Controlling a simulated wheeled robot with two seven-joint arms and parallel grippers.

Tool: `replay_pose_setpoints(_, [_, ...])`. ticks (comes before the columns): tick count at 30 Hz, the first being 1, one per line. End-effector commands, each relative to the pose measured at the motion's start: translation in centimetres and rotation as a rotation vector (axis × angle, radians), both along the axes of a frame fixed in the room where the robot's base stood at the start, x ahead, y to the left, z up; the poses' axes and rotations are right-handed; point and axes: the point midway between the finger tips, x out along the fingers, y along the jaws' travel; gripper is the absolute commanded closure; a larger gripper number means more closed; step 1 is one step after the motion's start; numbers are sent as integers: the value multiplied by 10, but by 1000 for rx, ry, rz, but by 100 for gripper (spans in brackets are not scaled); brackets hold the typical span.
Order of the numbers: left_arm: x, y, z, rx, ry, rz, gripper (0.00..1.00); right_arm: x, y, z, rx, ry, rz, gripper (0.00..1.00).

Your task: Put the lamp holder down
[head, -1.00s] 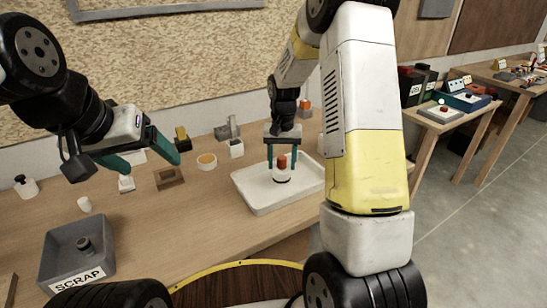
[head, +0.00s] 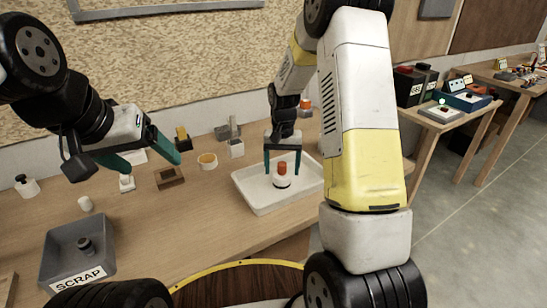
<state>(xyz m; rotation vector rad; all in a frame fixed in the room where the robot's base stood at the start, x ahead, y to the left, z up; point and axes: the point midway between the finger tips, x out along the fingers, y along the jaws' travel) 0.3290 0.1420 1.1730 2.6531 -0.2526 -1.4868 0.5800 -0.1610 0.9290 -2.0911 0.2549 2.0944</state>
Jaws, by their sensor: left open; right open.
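The lamp holder, most likely the small white piece with a black band and red top (head: 282,178), stands upright in the white tray (head: 262,206). My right gripper (head: 282,170) is open, with its green fingers apart on either side of the piece's top. I cannot tell whether a finger touches it. My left gripper (head: 150,158) is open and empty, raised above the left part of the wooden table.
A grey SCRAP bin (head: 55,250) holding a dark part stands at the front left. Side tables with devices (head: 440,113) stand at the right.

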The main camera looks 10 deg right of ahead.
Motion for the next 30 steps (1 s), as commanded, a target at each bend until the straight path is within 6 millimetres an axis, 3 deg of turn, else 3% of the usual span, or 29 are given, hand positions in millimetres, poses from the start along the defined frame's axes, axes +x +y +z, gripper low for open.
replay_pose_setpoints(5, [0,0,0,0,0,0,21,1,0,25,1,-6,0,25])
replay_pose_setpoints(15, [0,0,0,0,0,0,21,1,0,96,1,-5,0,25])
replay_pose_setpoints(23, [0,0,0,0,0,0,21,-2,0,124,4,-9,2,25])
replay_pose_setpoints(26, [0,0,0,0,0,0,21,-14,0,142,18,-39,16,25])
replay_pose_setpoints(30, [0,0,0,0,0,0,21,-52,2,184,57,-129,59,25])
